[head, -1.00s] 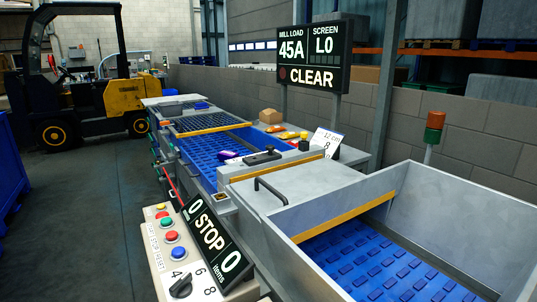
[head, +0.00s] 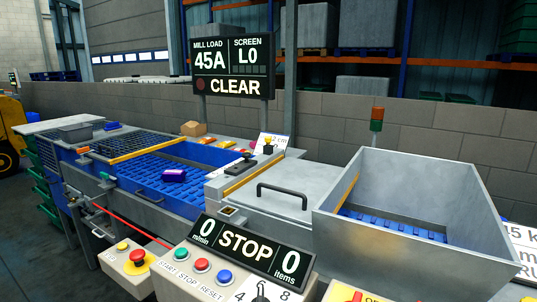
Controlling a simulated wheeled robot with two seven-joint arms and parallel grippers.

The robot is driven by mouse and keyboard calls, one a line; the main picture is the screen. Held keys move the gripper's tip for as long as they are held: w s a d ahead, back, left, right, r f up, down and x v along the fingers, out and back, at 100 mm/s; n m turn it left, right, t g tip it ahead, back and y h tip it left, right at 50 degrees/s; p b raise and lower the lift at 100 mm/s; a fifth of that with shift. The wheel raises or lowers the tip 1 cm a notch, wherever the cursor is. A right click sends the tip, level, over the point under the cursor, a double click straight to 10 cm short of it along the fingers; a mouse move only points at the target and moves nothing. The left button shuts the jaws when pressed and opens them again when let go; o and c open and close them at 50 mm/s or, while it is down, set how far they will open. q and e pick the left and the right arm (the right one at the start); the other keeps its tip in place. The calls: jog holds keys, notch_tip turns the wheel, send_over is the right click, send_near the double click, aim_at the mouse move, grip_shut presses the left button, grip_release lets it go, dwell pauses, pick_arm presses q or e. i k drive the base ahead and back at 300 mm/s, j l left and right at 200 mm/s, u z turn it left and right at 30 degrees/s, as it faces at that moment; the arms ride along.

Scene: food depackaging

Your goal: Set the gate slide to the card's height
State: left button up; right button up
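A white card (head: 278,139) stands at the back of the machine, behind the belt. Only part of its print shows, ending in "2 cm"; its lower part is hidden. Neither of my grippers is in view.
A purple pack (head: 174,175) lies on the belt. A control panel (head: 200,275) with buttons and a STOP display (head: 245,247) stands in front. A grey lid with a black handle (head: 283,190) and a grey hopper (head: 420,205) are at right. A board (head: 235,67) reads CLEAR.

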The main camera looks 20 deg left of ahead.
aim_at(235, 170)
jog(key=j+z, duration=0.25)
jog(key=j, duration=0.2)
jog(key=j+z, duration=0.25)
jog(key=j, duration=0.25)
jog(key=k+j+z, duration=0.2)
jog(key=j, duration=0.25)
jog(key=j+z, duration=0.25)
jog(key=j, duration=0.2)
jog(key=k+j+z, duration=0.25)
jog(key=j, duration=0.15)
jog(key=k+j+z, duration=0.1)
jog(key=j+z, duration=0.15)
jog(key=j, duration=0.15)
